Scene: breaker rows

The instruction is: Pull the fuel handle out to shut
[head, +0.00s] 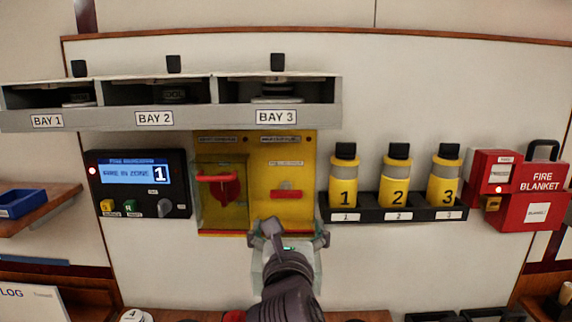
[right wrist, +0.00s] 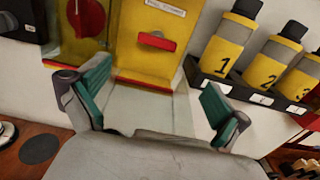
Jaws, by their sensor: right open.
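A short red handle (head: 286,193) sits on the right-hand yellow panel (head: 270,218), under a small white label. I take it to be the fuel handle; it also shows in the right wrist view (right wrist: 156,41), ahead of the fingertips. My right gripper (head: 292,238) is open and empty, just below the panel's lower edge in the head view. In the right wrist view its green-padded fingers (right wrist: 155,92) stand wide apart, with no contact on the handle. My left gripper is not in view.
Left of the handle is a clear-covered yellow box with a red rotary knob (head: 225,187) and red bar. A fire panel (head: 138,185) is further left. Several yellow bottles (head: 397,178) stand in a black rack at right. Grey bays (head: 215,118) overhang above.

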